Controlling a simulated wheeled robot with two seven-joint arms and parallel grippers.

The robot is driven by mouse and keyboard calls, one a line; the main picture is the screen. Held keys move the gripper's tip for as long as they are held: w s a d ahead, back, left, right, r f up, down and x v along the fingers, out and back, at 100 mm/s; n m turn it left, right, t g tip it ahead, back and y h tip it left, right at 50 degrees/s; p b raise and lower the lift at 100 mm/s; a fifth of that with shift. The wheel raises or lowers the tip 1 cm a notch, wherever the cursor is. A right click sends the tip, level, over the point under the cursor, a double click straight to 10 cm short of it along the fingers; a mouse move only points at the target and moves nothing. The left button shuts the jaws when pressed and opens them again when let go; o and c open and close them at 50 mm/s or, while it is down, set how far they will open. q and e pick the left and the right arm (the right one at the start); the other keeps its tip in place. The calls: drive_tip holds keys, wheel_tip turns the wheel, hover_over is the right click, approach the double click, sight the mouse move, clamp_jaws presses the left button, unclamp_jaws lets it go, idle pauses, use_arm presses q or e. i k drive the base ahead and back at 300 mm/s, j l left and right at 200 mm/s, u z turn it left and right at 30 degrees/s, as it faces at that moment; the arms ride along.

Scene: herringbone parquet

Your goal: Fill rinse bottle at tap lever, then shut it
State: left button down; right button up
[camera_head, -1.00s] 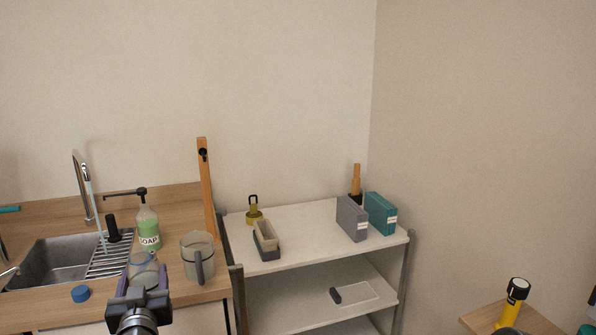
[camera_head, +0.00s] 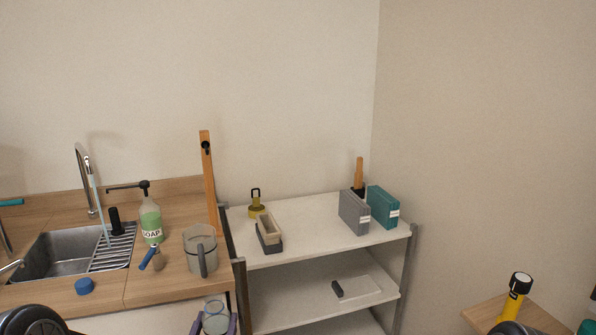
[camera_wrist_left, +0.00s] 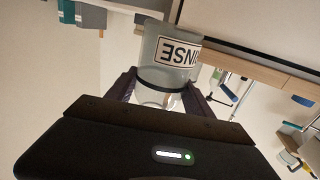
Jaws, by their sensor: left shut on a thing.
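My left gripper (camera_head: 215,326) is shut on the clear rinse bottle (camera_head: 215,316), in front of the counter's right end at the bottom of the head view. The left wrist view shows the bottle (camera_wrist_left: 168,60) between the fingers, with a dark band and a label reading "INSE". Its water level is unclear. The curved metal tap (camera_head: 83,170) stands behind the sink (camera_head: 60,254), and a pale blue stream runs from it. A small metal lever-like piece (camera_head: 12,267) shows at the left edge. A blue cap (camera_head: 84,286) lies on the counter front. My right gripper is not in view.
A soap bottle (camera_head: 150,222), a blue-handled brush (camera_head: 150,257) and a clear pitcher (camera_head: 195,250) stand or lie right of the sink. A wooden post (camera_head: 209,185) rises behind them. A white shelf unit (camera_head: 310,235) holds boxes at right. A yellow flashlight (camera_head: 516,295) stands far right.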

sight(155, 248)
drive_tip(key=u, duration=1.9)
drive_tip(key=i+j, duration=0.4)
